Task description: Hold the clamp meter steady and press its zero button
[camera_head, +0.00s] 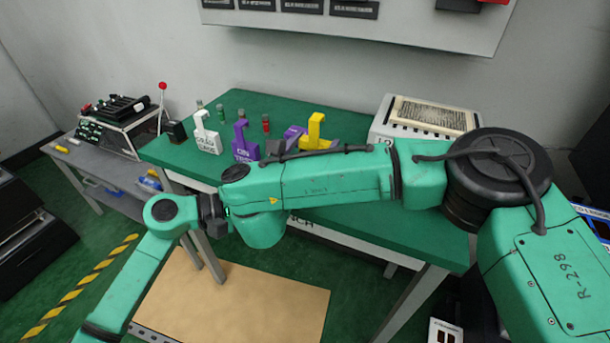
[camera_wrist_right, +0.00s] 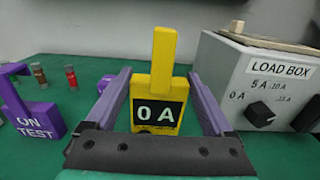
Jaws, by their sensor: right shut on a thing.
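The clamp meter is yellow with a tall upright tab and a black display reading "0 A". It stands on the green bench in the head view (camera_head: 316,128), and its face shows in the right wrist view (camera_wrist_right: 158,112). My right gripper (camera_wrist_right: 158,76) has its two purple fingers on either side of the meter, shut on it. In the head view, my right arm partly hides the gripper and the meter's lower part. I cannot make out a zero button. My left arm comes in at the lower left; its fingers do not show.
The load box (camera_wrist_right: 258,85) stands close to the right of the meter. A purple "ON TEST" block (camera_head: 240,147) and a white lettered block (camera_head: 206,138) stand to its left, with small red and green cylinders behind. A grey side table (camera_head: 90,165) stands at far left.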

